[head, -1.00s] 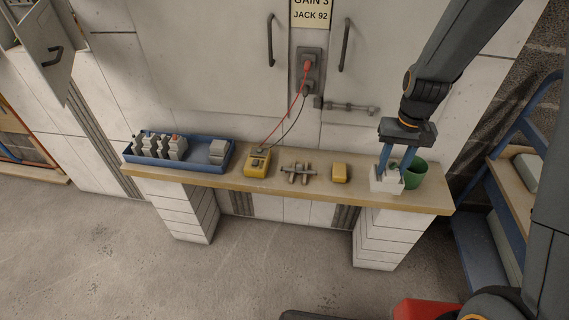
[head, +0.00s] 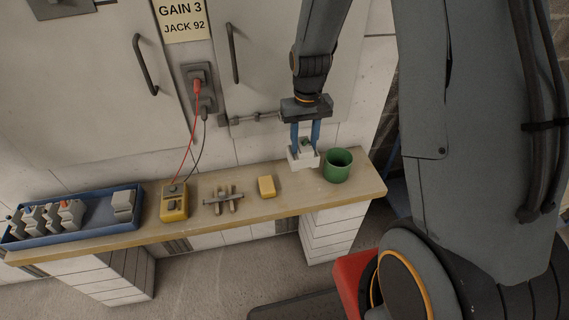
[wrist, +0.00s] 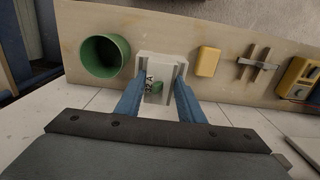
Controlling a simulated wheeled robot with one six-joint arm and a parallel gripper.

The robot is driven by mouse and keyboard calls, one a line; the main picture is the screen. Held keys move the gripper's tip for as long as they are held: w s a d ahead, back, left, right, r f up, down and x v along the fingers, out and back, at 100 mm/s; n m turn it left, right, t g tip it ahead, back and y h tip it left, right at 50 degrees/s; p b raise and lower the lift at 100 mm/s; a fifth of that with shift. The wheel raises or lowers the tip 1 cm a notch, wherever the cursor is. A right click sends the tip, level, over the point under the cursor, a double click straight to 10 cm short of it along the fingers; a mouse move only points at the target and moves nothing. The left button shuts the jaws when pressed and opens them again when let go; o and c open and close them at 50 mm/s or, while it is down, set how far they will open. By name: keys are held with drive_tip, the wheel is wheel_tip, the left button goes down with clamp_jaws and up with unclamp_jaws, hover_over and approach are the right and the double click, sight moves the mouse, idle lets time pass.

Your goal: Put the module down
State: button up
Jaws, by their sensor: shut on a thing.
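The module (head: 303,162) is a small white-grey block with a green part on its face. My gripper (head: 305,141) points down with its blue fingers shut on it. The module is at the right part of the wooden shelf (head: 265,208), between the yellow block and the green cup.
A green cup (head: 338,166) stands close to the right of the module. A yellow block (head: 267,186), a grey metal piece (head: 223,199), a yellow meter (head: 174,201) with red and black leads, and a blue tray (head: 80,225) of modules stand leftward. Cabinet doors rise behind.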

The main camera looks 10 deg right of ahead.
drive_tip(key=shift+f, duration=4.2)
drive_tip(key=shift+f, duration=0.15)
drive_tip(key=o, duration=1.3)
drive_tip(key=shift+c, duration=0.2)
wheel_tip(320, 180, up, 12)
drive_tip(key=shift+r, duration=0.1)
approach(303, 163)
drive_tip(key=s+d+r, duration=0.1)
drive_tip(key=s+r, duration=0.6)
drive_tip(key=s, duration=0.8)
drive_tip(key=shift+s+r+m, duration=0.2)
drive_tip(key=shift+r+m, duration=0.1)
drive_tip(key=shift+r, duration=0.05)
